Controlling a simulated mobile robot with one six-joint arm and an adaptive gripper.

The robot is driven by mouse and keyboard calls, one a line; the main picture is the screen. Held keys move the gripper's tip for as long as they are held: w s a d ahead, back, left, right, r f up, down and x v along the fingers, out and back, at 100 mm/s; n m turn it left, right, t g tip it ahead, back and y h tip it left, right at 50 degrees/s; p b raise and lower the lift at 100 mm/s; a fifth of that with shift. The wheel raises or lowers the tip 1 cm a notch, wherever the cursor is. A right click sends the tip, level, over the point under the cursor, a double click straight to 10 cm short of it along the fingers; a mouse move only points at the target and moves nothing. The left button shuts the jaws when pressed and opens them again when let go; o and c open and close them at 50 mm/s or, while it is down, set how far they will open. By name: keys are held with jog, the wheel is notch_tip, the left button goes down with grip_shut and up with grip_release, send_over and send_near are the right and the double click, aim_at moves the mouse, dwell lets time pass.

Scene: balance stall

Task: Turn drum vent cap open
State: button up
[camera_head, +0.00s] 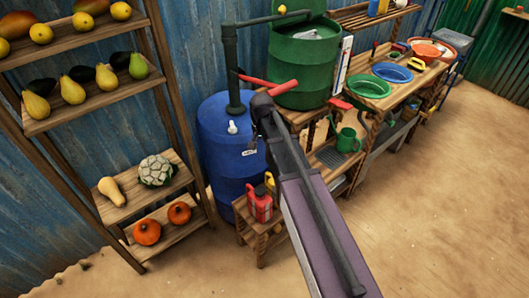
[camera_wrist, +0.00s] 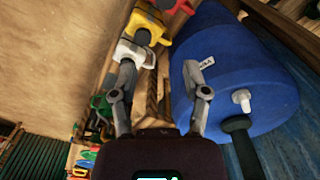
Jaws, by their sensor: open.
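The blue drum (camera_head: 222,165) stands upright by the blue wall. A small white cap (camera_head: 232,127) sits on its top, near a label (camera_head: 249,153) that appears to read "VENT". In the wrist view the drum (camera_wrist: 235,75) fills the right side. The white cap (camera_wrist: 242,98) shows there, beside the base of a dark green pipe (camera_wrist: 238,125). My gripper (camera_wrist: 160,65) is open, with its two fingers apart. It is left of the cap in that view, not touching it, and nothing is clearly held. The head view does not show my fingers clearly.
A dark green pipe (camera_head: 231,60) rises from the drum, with a red handle (camera_head: 268,85) nearby. A green barrel (camera_head: 302,65) stands behind. A red can (camera_head: 259,205) sits on a low wooden stand. A produce shelf (camera_head: 90,112) is left; open sandy floor (camera_head: 440,210) is right.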

jog(key=shift+s+d+f, duration=0.25)
jog(key=shift+s+d, duration=0.3)
jog(key=shift+s, duration=0.1)
jog(key=c, duration=0.3)
jog(key=shift+s+d, duration=0.2)
jog(key=shift+s, duration=0.05)
jog(key=c, duration=0.4)
jog(key=s+d+n, duration=0.1)
jog(key=s+d, duration=0.2)
jog(key=s, duration=0.2)
jog(key=s+d+n, duration=0.1)
jog(key=s+d, duration=0.2)
jog(key=s, duration=0.1)
jog(key=s+d+n, duration=0.2)
jog(key=s+d, duration=0.1)
jog(key=s, duration=0.2)
jog(key=shift+s+d, duration=0.3)
jog(key=shift+d, duration=0.05)
grip_shut()
jog(key=shift+w, duration=0.1)
